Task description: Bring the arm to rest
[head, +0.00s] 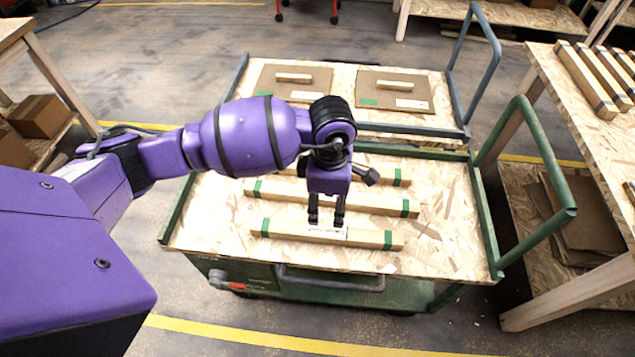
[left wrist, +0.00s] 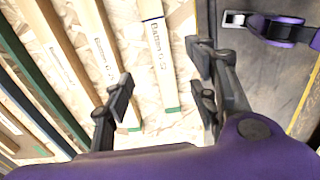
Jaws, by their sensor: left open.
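My left arm reaches in from the left in the head view. Its left gripper (head: 327,218) points down over the green cart (head: 450,235), with its fingers apart and nothing held. The fingertips are over or close to the front batten (head: 370,238), a pale wooden bar with green bands and a white label. In the left wrist view this batten (left wrist: 158,60) appears between the two open fingers; whether they touch it I cannot tell. A middle batten (head: 385,206) and a back batten (head: 390,176), partly hidden by my arm, lie behind it. My right gripper is not in view.
The cart's green handle (head: 545,150) rises at its right end. A second cart (head: 340,80) with cardboard sheets stands directly behind. A wooden table (head: 590,130) with several battens is at the right, and another table (head: 12,28) at the far left. Floor is clear in front.

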